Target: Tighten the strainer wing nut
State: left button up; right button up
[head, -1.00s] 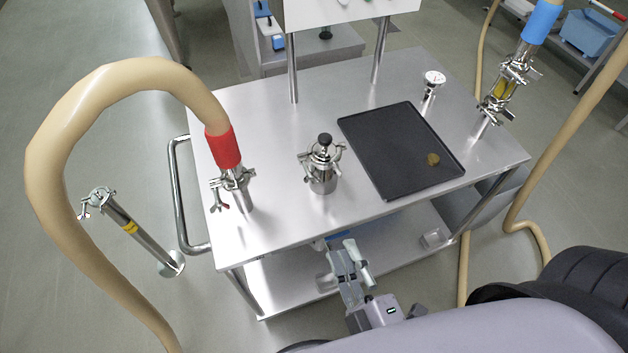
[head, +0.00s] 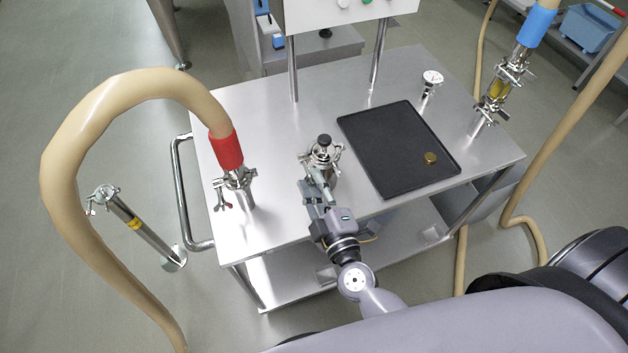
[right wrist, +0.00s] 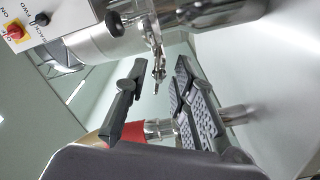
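The strainer (head: 324,152) is a short steel body with a black knob on top and a clamp around it, upright near the front middle of the steel cart. In the right wrist view its steel side and clamp show at the top, and a wing nut (right wrist: 159,68) hangs from the clamp. My right gripper (head: 316,178) is at the near side of the strainer. In the right wrist view my right gripper (right wrist: 158,98) is open, its dark fingers apart on either side of the wing nut's line, with nothing clearly held. My left gripper is not in view.
A beige hose with a red cuff (head: 226,150) joins a clamped pipe left of the strainer. A black tray (head: 375,140) with a brass disc (head: 430,158) lies to the right. A gauge (head: 432,80) and a blue-cuffed hose (head: 538,22) stand farther right.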

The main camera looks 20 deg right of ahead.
jog(key=shift+w, duration=0.15)
jog(key=shift+c, duration=0.3)
grip_shut()
